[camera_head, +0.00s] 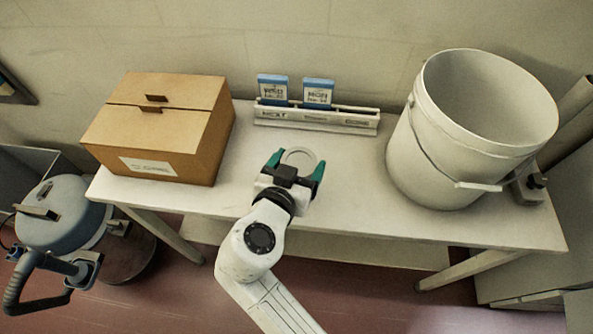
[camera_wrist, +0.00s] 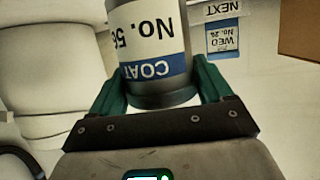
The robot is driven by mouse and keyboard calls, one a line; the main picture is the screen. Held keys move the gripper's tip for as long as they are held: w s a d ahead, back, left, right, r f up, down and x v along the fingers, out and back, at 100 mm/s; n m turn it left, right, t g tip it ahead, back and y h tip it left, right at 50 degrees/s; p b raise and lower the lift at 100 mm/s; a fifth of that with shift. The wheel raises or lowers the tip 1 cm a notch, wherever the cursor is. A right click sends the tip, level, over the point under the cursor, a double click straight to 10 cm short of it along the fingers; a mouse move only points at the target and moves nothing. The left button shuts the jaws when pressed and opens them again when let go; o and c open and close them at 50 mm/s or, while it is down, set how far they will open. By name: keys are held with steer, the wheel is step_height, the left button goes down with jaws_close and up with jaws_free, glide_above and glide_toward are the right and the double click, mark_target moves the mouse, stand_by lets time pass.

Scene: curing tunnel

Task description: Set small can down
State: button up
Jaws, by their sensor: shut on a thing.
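The small can (camera_head: 300,158) is held between the green fingers of my gripper (camera_head: 296,170), above or on the middle of the white table (camera_head: 350,205). In the head view only its pale round top shows; my gripper hides the rest. I cannot tell whether the can's base touches the table.
A cardboard box (camera_head: 185,140) stands at the left of the table. A large white bucket (camera_head: 435,150) stands at the right. A rack (camera_head: 315,118) with two blue-topped cards (camera_head: 318,92) is at the back. A blue-grey vacuum-like machine (camera_head: 65,215) is on the floor at left.

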steer(key=shift+w+a+f, duration=0.1)
steer(key=shift+a+f, duration=0.1)
steer(key=shift+f, duration=1.55)
steer(key=shift+f, duration=0.15)
steer(key=o, duration=1.2)
steer(key=shift+r+p, duration=0.2)
steer(key=shift+p, duration=0.1)
steer(key=b+v, duration=0.1)
steer(key=v, duration=1.1)
